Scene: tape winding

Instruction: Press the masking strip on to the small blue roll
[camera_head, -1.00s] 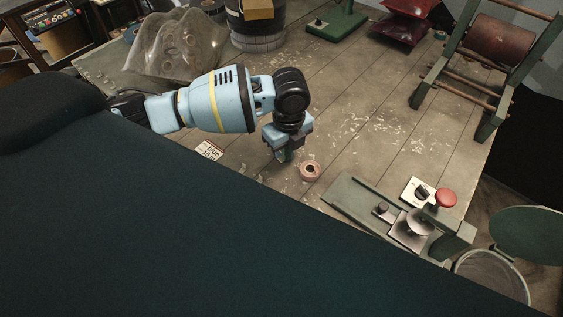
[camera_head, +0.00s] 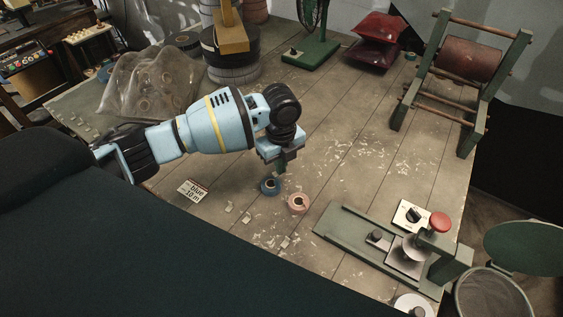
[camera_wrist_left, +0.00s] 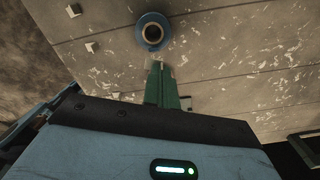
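The small blue roll (camera_head: 270,186) lies flat on the worn table, its round core facing up. It also shows at the top of the left wrist view (camera_wrist_left: 153,32). My left gripper (camera_head: 283,168) is just above and behind it, apart from it. Small pale pieces (camera_head: 247,217) lie nearer the table's front edge; I cannot tell whether one is the masking strip. My right gripper is out of view.
A pink roll (camera_head: 298,203) lies right of the blue one. A card reading "blue 10 m" (camera_head: 193,191) lies left. A green device with a red knob (camera_head: 345,225) stands front right. A clear lumpy bag (camera_head: 150,82) sits back left. The table's middle right is clear.

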